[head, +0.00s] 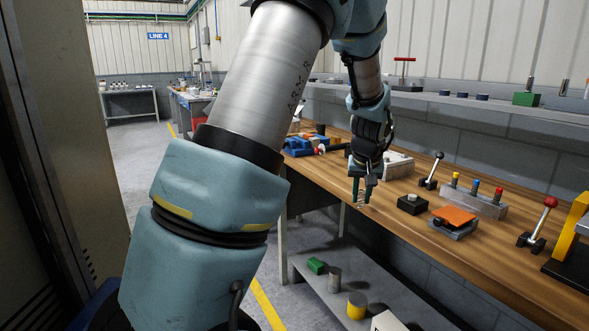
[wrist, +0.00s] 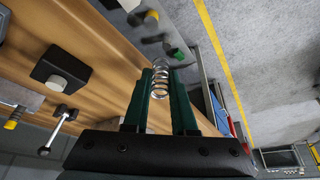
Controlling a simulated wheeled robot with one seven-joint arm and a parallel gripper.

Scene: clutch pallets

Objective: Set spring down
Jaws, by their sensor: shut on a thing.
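My gripper (head: 362,187) points down near the front edge of the wooden bench (head: 400,213). In the wrist view its two dark green fingers (wrist: 160,76) are closed on a silver coil spring (wrist: 159,88). The spring sits between the fingertips, and its coils stick out past them. In the head view the spring (head: 361,204) shows as a small pale shape at the fingertips. I cannot tell whether its end touches the bench top.
A black block (head: 412,204) with a light top stands right of my gripper. Beyond it are an orange-topped block (head: 455,215), a lever (head: 431,171) and a rack with coloured pegs (head: 472,204). Blue parts (head: 300,147) lie to the left. A lower shelf (head: 335,283) holds a green block and cylinders.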

